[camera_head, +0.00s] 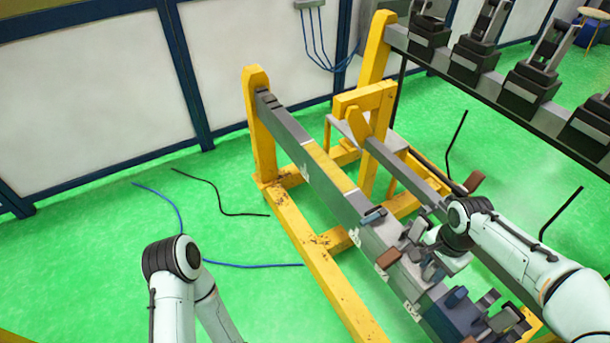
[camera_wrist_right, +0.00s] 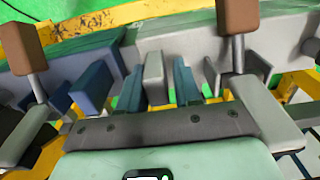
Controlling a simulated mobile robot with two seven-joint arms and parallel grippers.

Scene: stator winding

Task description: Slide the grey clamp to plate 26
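My right gripper (camera_head: 431,220) is spread wide above the grey beam (camera_head: 327,180), one brown-tipped finger on each side. In the right wrist view the gripper (camera_wrist_right: 130,30) is also wide open, with nothing held. A grey upright block (camera_wrist_right: 155,78), which looks like the grey clamp, stands between the fingers, between blue clamp pieces (camera_wrist_right: 186,80) and (camera_wrist_right: 127,88). The gripper and arm partly hide this area in the head view. White markings (camera_head: 355,237) run along the beam's side, too small to read, so I cannot tell which plate is 26. My left gripper is not visible.
A yellow frame (camera_head: 315,262) carries the beam. A blue piece (camera_head: 373,215) sits on the beam, with more blue and grey blocks (camera_head: 455,298) at lower right. A second rail with black fixtures (camera_head: 530,84) is at upper right. Green floor is open at left, with loose cables (camera_head: 222,206).

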